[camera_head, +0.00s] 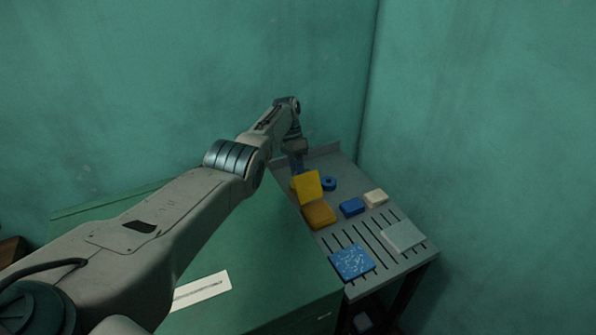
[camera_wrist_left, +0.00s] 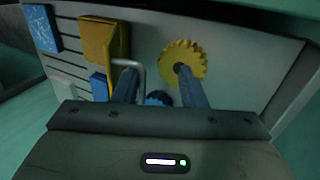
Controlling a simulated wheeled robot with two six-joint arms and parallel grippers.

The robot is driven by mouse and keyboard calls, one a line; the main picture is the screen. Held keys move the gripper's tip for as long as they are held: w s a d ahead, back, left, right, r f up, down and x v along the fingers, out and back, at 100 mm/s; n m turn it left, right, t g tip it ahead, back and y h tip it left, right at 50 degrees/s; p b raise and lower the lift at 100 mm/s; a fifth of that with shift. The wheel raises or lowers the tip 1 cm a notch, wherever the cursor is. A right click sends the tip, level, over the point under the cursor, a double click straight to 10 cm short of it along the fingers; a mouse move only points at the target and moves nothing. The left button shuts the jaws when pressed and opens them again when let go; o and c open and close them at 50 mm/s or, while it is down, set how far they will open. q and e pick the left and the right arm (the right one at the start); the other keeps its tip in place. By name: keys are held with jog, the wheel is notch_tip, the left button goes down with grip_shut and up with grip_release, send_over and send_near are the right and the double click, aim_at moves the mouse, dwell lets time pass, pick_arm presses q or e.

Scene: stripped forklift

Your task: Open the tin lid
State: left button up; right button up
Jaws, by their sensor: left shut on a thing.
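The tin (camera_head: 320,214) is a small orange-yellow box on the grey slotted bench top, with its yellow lid (camera_head: 308,186) tilted up at its far side. The tin also shows in the left wrist view (camera_wrist_left: 95,38), with the raised lid edge-on (camera_wrist_left: 123,40). A thin metal handle (camera_wrist_left: 131,63) loops around one finger of my left gripper (camera_wrist_left: 155,72). That gripper is shut on the lid by this handle; the exact contact is unclear. In the head view the left gripper (camera_head: 297,166) is just behind the lid, its tips partly hidden. My right gripper is out of view.
A yellow gear (camera_wrist_left: 183,60) lies by the other finger. A blue ring part (camera_head: 328,184), blue block (camera_head: 352,207), cream block (camera_head: 376,198), pale pad (camera_head: 402,237) and speckled blue pad (camera_head: 352,262) share the bench. Green walls stand close behind it.

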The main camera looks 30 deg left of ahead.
pick_arm(q)
jog(key=b+v, duration=0.3)
jog(key=v, duration=0.4)
jog(key=shift+r, duration=0.2)
jog(key=shift+a, duration=0.15)
jog(key=shift+f, duration=0.15)
